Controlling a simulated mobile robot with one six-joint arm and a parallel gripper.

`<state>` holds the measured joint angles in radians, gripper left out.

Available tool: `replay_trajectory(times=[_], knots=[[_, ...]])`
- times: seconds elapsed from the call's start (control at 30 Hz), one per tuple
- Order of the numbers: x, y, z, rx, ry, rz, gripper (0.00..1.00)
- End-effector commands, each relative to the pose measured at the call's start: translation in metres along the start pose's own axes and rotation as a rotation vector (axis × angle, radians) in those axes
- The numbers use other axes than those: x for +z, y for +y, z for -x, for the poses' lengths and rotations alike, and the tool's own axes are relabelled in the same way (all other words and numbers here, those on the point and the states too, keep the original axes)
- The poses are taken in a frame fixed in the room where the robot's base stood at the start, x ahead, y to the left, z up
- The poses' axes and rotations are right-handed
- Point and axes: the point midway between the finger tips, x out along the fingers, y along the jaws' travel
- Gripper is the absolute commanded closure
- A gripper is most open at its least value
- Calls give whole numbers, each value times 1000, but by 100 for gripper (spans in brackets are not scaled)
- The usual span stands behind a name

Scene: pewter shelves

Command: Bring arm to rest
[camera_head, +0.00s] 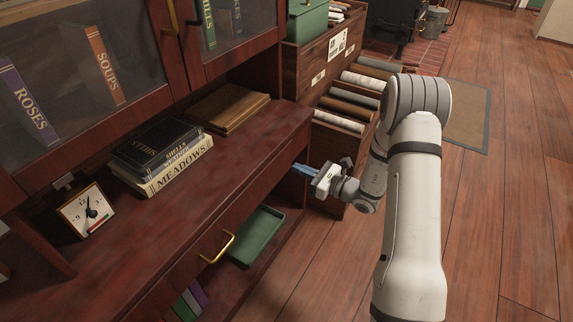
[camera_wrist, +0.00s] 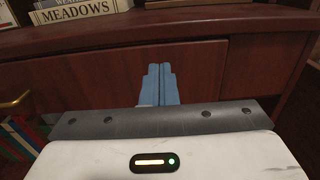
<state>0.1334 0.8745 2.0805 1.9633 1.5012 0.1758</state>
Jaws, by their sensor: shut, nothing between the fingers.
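My gripper (camera_head: 304,170) is at the end of my white arm, in front of the wooden cabinet's right end in the head view. Its blue fingers point left toward the cabinet front. In the wrist view my gripper (camera_wrist: 160,72) shows its two blue fingers pressed together with nothing between them. Behind the fingertips is the plain dark red drawer front (camera_wrist: 205,65). I cannot tell the exact gap between the fingertips and the cabinet.
On the cabinet top are a clock (camera_head: 87,211), stacked books (camera_head: 162,157) and a wooden board (camera_head: 229,108). A green tray (camera_head: 256,237) sits on the lower shelf, below a brass handle (camera_head: 217,248). A crate of rolls (camera_head: 335,122) stands behind. Wooden floor (camera_head: 500,215) is clear at right.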

Motion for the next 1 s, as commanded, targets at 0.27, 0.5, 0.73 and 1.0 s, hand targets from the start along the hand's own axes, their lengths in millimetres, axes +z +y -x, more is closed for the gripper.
replay_trajectory(times=[0.27,0.5,0.73,1.0], knots=[[1,0,59,-3,2,-4,100],[0,1,77,2,1,-2,100],[9,5,76,24,7,11,100],[115,72,69,347,125,237,100]])
